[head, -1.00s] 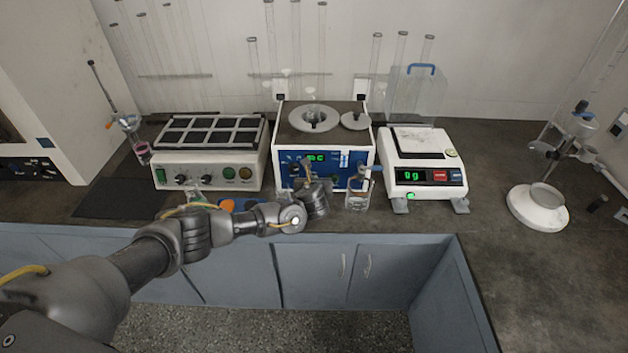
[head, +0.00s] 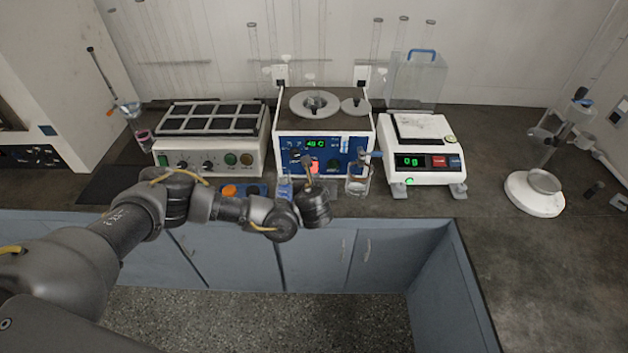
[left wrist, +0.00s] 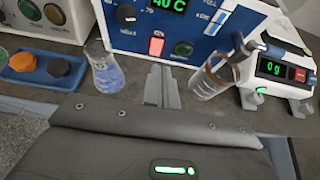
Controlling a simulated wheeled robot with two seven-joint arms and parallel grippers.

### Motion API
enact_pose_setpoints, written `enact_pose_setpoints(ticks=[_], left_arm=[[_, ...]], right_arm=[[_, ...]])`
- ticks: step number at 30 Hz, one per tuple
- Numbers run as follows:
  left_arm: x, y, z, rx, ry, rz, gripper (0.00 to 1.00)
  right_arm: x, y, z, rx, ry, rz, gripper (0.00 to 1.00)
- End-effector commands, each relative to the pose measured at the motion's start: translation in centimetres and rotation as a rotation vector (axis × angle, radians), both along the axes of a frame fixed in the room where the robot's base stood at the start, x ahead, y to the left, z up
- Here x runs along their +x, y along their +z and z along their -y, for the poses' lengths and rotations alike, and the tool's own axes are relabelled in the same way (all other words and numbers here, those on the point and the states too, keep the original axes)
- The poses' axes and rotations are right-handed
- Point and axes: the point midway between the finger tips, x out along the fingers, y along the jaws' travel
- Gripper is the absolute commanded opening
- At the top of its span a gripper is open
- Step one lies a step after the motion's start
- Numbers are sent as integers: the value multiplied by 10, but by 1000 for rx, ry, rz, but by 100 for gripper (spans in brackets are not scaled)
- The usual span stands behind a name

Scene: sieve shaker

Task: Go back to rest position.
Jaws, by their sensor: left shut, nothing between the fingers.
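My left gripper (head: 307,160) is shut and empty, in front of the blue-panelled heating device (head: 350,145). In the left wrist view its closed fingers (left wrist: 161,72) point at the panel, just below a lit red switch (left wrist: 156,46); whether they touch it I cannot tell. The green display (left wrist: 168,4) reads 40 C. The left arm reaches in from the left, over the bench's front edge. My right gripper is not in view.
A flask of bluish liquid (left wrist: 106,74) stands left of the fingers and a beaker (left wrist: 208,80) right. Orange and black knobs (left wrist: 40,66) lie on a blue tray. A balance (head: 415,150) stands to the right. Floor before the cabinets is open.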

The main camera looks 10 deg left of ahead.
Motion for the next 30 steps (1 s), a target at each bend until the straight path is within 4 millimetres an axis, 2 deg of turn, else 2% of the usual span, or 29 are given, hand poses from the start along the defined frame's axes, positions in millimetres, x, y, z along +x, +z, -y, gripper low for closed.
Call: enact_pose_setpoints(ticks=[7,22,26,30], left_arm=[[-8,5,-2,2,4,-2,0],[-12,2,2,-21,7,-11,0],[-42,-19,29,-184,40,-74,0],[-104,-46,73,-545,176,-207,0]], right_arm=[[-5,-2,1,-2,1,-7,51],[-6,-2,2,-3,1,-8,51],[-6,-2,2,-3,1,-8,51],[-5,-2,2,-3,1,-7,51]])
